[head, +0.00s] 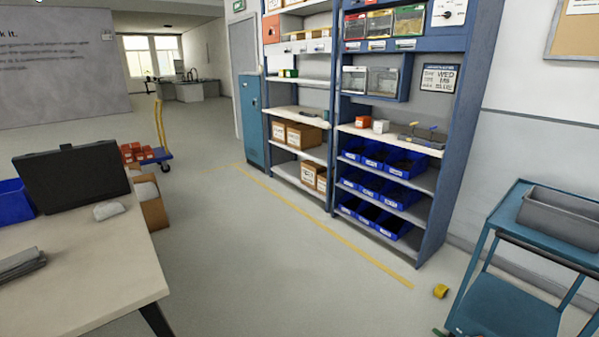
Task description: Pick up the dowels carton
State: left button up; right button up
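No carton in view has a label I can read, so I cannot tell which is the dowels carton. Brown cartons (303,137) sit on a middle shelf of the left shelving bay, and more brown cartons (313,176) sit on the shelf below. A small orange-red box (363,122) and a small white box (381,126) stand on the right bay's worktop. Red boxes (138,153) lie on a blue trolley at the back left. Neither of my grippers is in view.
A table (90,270) with a black case (72,180) stands at left, an open brown box (150,207) beside it. A blue-green cart (510,300) stands at right. A yellow tape roll (440,291) lies on the floor. The middle floor (260,260) is clear.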

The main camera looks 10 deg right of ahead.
aim_at(364, 122)
jog(key=i+l+z, duration=0.5)
jog(key=i+z, duration=0.6)
jog(key=i, duration=0.15)
jog(key=i+u, duration=0.1)
jog(key=i, duration=0.45)
jog(key=i+l+u, duration=0.15)
jog(key=i, duration=0.4)
jog(key=i+l+u, duration=0.1)
jog(key=i, duration=0.45)
jog(key=i+l+u, duration=0.1)
jog(key=i+l, duration=0.25)
jog(key=i, duration=0.2)
jog(key=j+z, duration=0.1)
jog(key=z, duration=0.65)
